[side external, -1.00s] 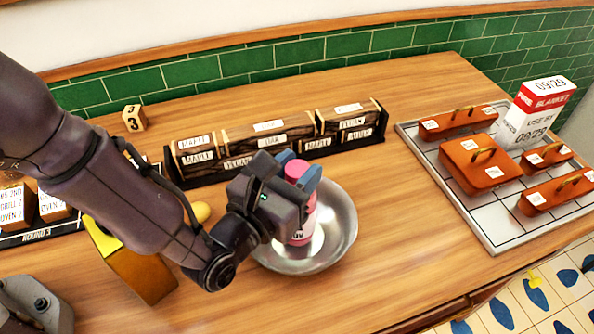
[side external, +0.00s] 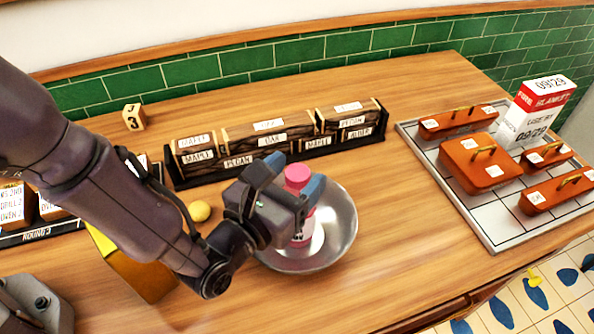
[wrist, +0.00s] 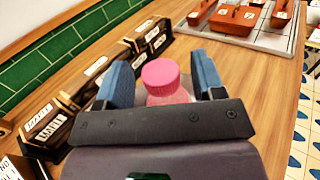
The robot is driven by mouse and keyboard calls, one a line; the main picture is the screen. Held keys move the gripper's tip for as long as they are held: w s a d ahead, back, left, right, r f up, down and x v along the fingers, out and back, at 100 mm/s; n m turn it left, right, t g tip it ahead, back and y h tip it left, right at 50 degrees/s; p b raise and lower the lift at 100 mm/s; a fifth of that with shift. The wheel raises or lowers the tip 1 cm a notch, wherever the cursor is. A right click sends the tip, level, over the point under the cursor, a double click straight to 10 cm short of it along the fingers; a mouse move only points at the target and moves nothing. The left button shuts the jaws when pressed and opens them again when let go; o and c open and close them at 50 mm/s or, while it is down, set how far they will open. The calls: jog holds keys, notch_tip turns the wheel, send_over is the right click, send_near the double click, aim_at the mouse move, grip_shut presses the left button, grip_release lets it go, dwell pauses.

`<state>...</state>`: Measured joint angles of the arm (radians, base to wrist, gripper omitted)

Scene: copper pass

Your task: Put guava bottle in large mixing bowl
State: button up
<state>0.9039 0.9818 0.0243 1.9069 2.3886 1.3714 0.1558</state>
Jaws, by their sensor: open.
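The pink guava bottle (side external: 299,184) stands in the large metal mixing bowl (side external: 343,222), looking upright. My gripper (side external: 292,184) is open, with its blue fingers on either side of the bottle's upper part. In the wrist view the bottle's pink cap (wrist: 160,74) shows between the two spread fingers (wrist: 165,80), with gaps on both sides. The lower part of the bottle is partly hidden by my gripper, and the bowl's left side is hidden behind my arm.
A dark wooden rack with labelled blocks (side external: 268,139) stands behind the bowl. A metal tray (side external: 440,185) with orange lidded pieces and a fire blanket box (side external: 540,108) are at right. A yellow ball (side external: 199,211) and a yellow block (side external: 140,268) lie left. The table's front right is clear.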

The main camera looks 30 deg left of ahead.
jog(key=s+a, duration=0.2)
jog(key=s, duration=0.9)
jog(key=w+a+r+n+g+y, duration=0.1)
jog(key=w+a+r+n+y, duration=0.4)
jog(key=a+r+n+y, duration=0.3)
jog(key=s+a+r+n+g+y, duration=0.25)
jog(key=a+n+g, duration=0.3)
jog(key=a, duration=0.35)
jog(key=s+a+r+n+g+y, duration=0.1)
jog(key=a+r+n+g+y, duration=0.25)
jog(key=a+n, duration=0.4)
jog(key=s+a+r+n+g+h, duration=0.1)
jog(key=s+a+n+g+h, duration=0.5)
jog(key=n, duration=0.3)
jog(key=s+d+r+n+t+h, duration=0.1)
jog(key=s+r+n+t+h, duration=0.2)
jog(key=s+r+n+h, duration=0.2)
jog(key=n, duration=0.2)
jog(key=shift+d+n+t, duration=0.3)
jog(key=shift+n+t, duration=0.1)
